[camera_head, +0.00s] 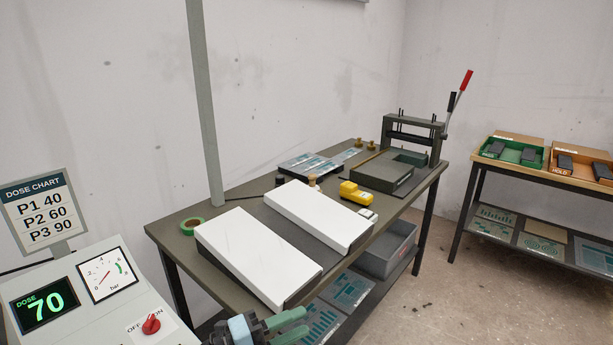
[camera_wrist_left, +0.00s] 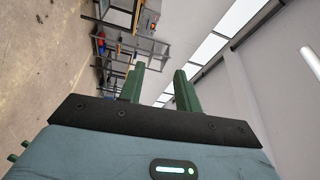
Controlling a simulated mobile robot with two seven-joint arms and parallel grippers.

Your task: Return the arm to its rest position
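My left gripper (camera_head: 290,326) shows at the bottom middle of the head view, in front of the dark workbench (camera_head: 168,231) and below the white boxes. Its two green fingers point right and stand apart with nothing between them. In the left wrist view the same gripper (camera_wrist_left: 160,80) is open and empty, its fingers aimed at the far room, which appears tilted. My right gripper is in neither view.
A console (camera_head: 95,315) with a "70" dose display and a red knob (camera_head: 151,324) stands at the lower left. White boxes (camera_head: 258,258) lie on the workbench, with a press (camera_head: 415,130) behind. A side table (camera_head: 480,160) holds green and orange trays.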

